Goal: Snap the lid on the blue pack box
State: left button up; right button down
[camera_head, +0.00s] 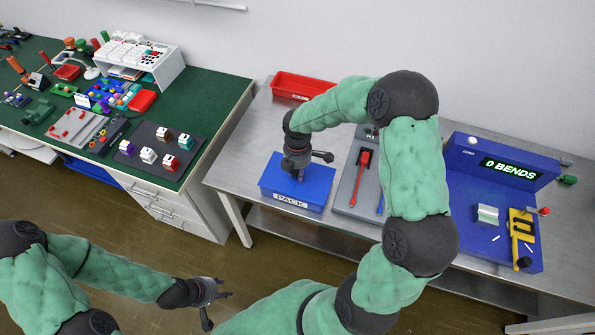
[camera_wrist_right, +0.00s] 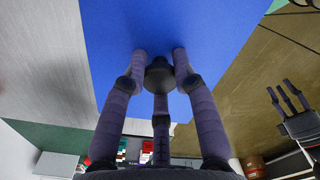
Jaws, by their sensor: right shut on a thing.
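The blue pack box (camera_head: 292,203), labelled PACK, stands on the steel table in the head view. Its blue lid (camera_head: 317,178) lies over its top; the wrist view shows the lid as a flat blue face (camera_wrist_right: 170,30). My right gripper (camera_head: 297,172) is over the lid, its fingers shut around the dark knob (camera_wrist_right: 160,76) in the lid's middle. I cannot tell whether the lid is fully seated. My left gripper (camera_head: 220,295) hangs over the floor at the lower left, fingers spread and empty; it also shows in the right wrist view (camera_wrist_right: 288,98).
A red bin (camera_head: 300,86) stands behind the box. A grey tray with a red-handled tool (camera_head: 363,165) is just right of it. Further right is a blue tester (camera_head: 505,165) reading 0 BENDS. A green-topped bench (camera_head: 215,95) with keypad parts is at left.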

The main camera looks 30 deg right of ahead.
dwell(0.4)
jog(key=shift+c, duration=2.1)
grip_release()
jog(key=shift+r, duration=0.1)
jog(key=shift+r+p, duration=3)
jog(key=shift+r, duration=0.45)
grip_shut()
jog(key=shift+f+b, duration=1.4)
jog(key=shift+f, duration=0.85)
